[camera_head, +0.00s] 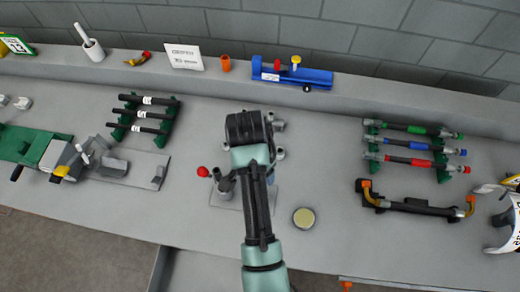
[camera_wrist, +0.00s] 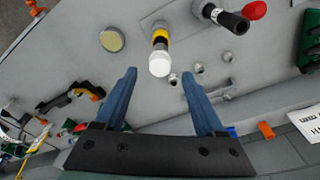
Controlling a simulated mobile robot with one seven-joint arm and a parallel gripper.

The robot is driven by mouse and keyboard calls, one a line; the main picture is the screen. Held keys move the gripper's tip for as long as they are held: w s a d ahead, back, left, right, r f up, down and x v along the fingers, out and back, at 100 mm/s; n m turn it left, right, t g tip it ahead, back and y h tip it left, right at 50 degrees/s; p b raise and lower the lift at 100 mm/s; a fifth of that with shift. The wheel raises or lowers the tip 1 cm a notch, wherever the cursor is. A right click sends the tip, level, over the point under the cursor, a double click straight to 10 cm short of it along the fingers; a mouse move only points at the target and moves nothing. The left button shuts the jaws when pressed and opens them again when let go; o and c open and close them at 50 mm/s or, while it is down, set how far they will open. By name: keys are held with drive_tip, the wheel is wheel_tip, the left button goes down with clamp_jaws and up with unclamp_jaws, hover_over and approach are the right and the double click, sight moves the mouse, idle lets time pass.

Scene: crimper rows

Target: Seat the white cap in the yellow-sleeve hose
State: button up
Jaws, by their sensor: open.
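In the wrist view the white cap (camera_wrist: 159,66) sits at the near end of the yellow-sleeve hose (camera_wrist: 160,39), which points up toward the camera. The cap is in line with the yellow sleeve; I cannot tell how deep it sits. My gripper (camera_wrist: 158,74) is open, with one blue finger on each side of the view. The cap lies between the fingertips in the picture, with clear gaps and no contact visible. In the head view my own arm hides the cap, the hose and the fingers.
A red-knobbed lever (camera_head: 203,172) stands close to my arm, and its black handle (camera_wrist: 232,20) shows beside the hose. A round pale disc (camera_head: 304,217) lies nearby. Racks of black hoses (camera_head: 143,115) and colour-sleeved hoses (camera_head: 412,146) stand left and right. A blue tool (camera_head: 292,77) is on the back ledge.

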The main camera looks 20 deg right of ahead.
wheel_tip(320, 180, up, 10)
drive_tip(key=a+p, duration=0.1)
drive_tip(key=p, duration=0.2)
drive_tip(key=shift+s+f, duration=0.25)
drive_tip(key=shift+w, duration=0.1)
